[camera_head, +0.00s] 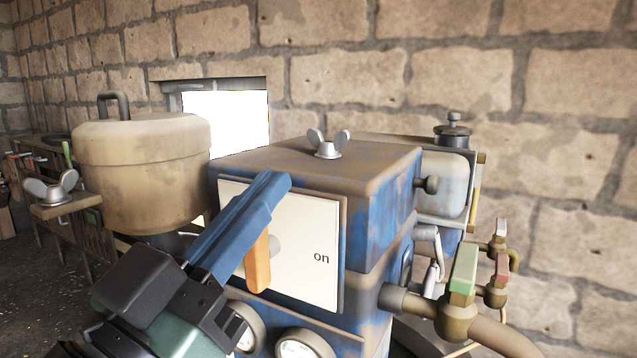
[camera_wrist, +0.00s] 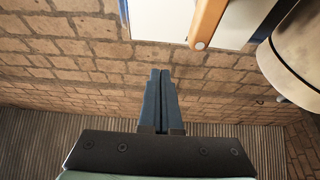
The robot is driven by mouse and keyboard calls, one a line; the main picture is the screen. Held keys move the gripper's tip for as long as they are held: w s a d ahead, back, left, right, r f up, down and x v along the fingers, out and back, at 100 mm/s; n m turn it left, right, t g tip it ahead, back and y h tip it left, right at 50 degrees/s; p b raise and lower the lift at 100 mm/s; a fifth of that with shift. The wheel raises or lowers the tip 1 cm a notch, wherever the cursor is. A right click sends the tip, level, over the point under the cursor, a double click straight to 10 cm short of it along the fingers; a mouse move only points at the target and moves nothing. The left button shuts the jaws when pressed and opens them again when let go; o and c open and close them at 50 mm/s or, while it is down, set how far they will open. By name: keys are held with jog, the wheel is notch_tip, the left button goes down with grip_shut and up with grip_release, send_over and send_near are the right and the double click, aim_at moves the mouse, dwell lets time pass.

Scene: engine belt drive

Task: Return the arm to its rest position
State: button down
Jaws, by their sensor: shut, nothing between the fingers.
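My gripper (camera_head: 276,184) is in the head view, its blue fingers pointing up and right in front of the engine's white panel (camera_head: 312,249). The fingers are shut together with nothing between them. In the wrist view my gripper (camera_wrist: 160,74) also shows its two fingers side by side. An orange lever (camera_head: 258,264) hangs on the panel just behind and below the fingers, beside the word "on". The lever also shows in the wrist view (camera_wrist: 207,22), apart from the fingertips. Part of the panel is hidden behind my gripper.
The blue engine block (camera_head: 385,215) carries a wing nut (camera_head: 327,146) on top. A tan lidded tank (camera_head: 142,172) stands left, close to my arm. Gauges (camera_head: 297,345) sit below the panel. Pipes with a green-handled valve (camera_head: 463,275) stick out at right. A brick wall (camera_head: 560,130) is behind.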

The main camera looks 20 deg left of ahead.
jog(key=s+d+r+n+t+y, duration=0.2)
jog(key=d+r+t+y, duration=0.2)
jog(key=d+r, duration=0.8)
notch_tip(320, 180, up, 11)
jog(key=d+p, duration=0.2)
jog(key=p, duration=1)
jog(key=shift+w+t, duration=0.15)
jog(key=shift+t, duration=0.15)
jog(key=shift+f, duration=0.2)
